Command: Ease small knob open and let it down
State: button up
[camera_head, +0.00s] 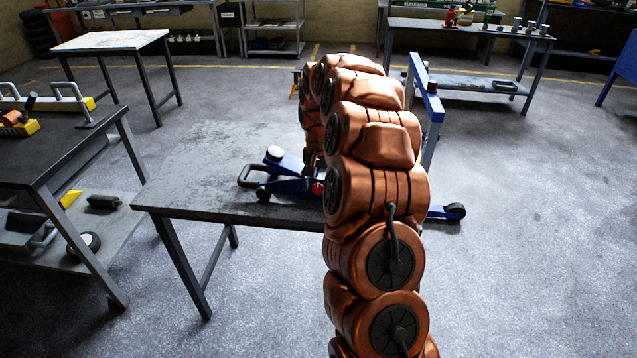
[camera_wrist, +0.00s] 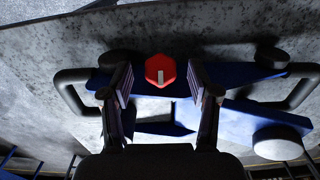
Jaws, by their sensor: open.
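The small knob is a red faceted cap with a pale mark (camera_wrist: 160,70) in the wrist view. It sits on the blue trolley jack (camera_wrist: 240,72), between my gripper's two fingertips (camera_wrist: 159,82). The fingers are open, with a gap on each side of the knob. In the head view the jack (camera_head: 290,184) lies on a grey table (camera_head: 190,190), with a black handle loop at its left. The red knob (camera_head: 318,188) shows just left of my arm.
A blue upright frame (camera_head: 430,100) stands right behind my arm. A dark bench (camera_head: 60,145) with yellow and orange items stands at the left. A small table (camera_head: 110,40) stands behind it, and a bench with bottles (camera_head: 480,32) at the back right.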

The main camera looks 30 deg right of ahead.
jog(key=shift+f, duration=0.45)
jog(key=c, duration=1.2)
